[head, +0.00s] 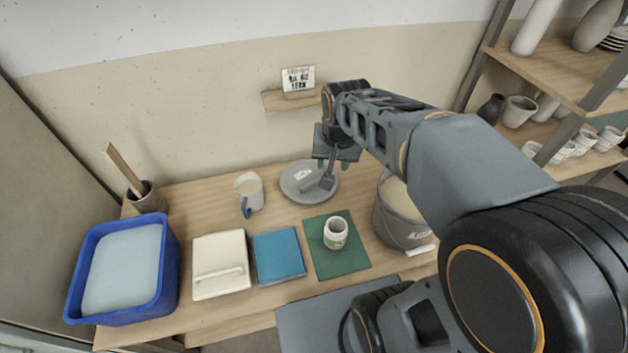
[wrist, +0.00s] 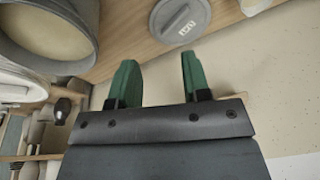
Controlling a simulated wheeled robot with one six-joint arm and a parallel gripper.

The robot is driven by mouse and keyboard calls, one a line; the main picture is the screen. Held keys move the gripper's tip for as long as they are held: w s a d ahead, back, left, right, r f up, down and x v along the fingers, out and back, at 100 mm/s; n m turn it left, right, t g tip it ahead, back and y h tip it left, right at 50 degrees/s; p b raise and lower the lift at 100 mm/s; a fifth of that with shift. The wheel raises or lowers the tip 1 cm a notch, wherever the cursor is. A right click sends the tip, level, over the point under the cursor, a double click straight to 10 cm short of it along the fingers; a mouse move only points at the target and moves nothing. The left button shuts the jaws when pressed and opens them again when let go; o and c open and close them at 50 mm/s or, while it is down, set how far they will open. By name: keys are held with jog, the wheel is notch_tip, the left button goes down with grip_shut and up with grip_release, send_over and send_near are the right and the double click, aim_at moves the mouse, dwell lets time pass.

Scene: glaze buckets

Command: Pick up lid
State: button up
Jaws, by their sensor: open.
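The lid (head: 294,190) is a flat grey disc with a raised bar handle and a small white label. It lies on the wooden table toward the wall. It also shows at the top of the wrist view (wrist: 162,14), partly cut off by the frame edge. My gripper (head: 333,164) is above the lid's far right part in the head view, apart from it. In the wrist view its two green fingers (wrist: 160,62) are spread with nothing between them, and the lid lies beyond the fingertips.
A grey bucket of cream glaze (head: 397,226) stands right of the lid. A white jar (head: 336,233) on a green mat (head: 345,263), a blue cloth (head: 278,256) and a pitcher (head: 250,191) are nearby. A small wall shelf (head: 275,101) with a sign is behind the gripper.

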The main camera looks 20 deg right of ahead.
jog(key=w+f+m+g+b, duration=0.15)
jog(key=w+f+m, duration=0.4)
jog(key=w, duration=0.55)
jog(key=m+g+b, duration=0.1)
jog(key=m+b, duration=0.2)
jog(key=m, duration=0.1)
send_over(309, 179)
jog(key=s+d, duration=0.1)
jog(key=s, duration=0.2)
notch_tip(309, 179, down, 18)
jog(key=shift+r, duration=0.1)
jog(key=shift+s+d+f, duration=0.1)
jog(key=shift+d+f, duration=0.05)
jog(key=shift+f, duration=3.05)
jog(key=shift+f, duration=0.25)
grip_shut()
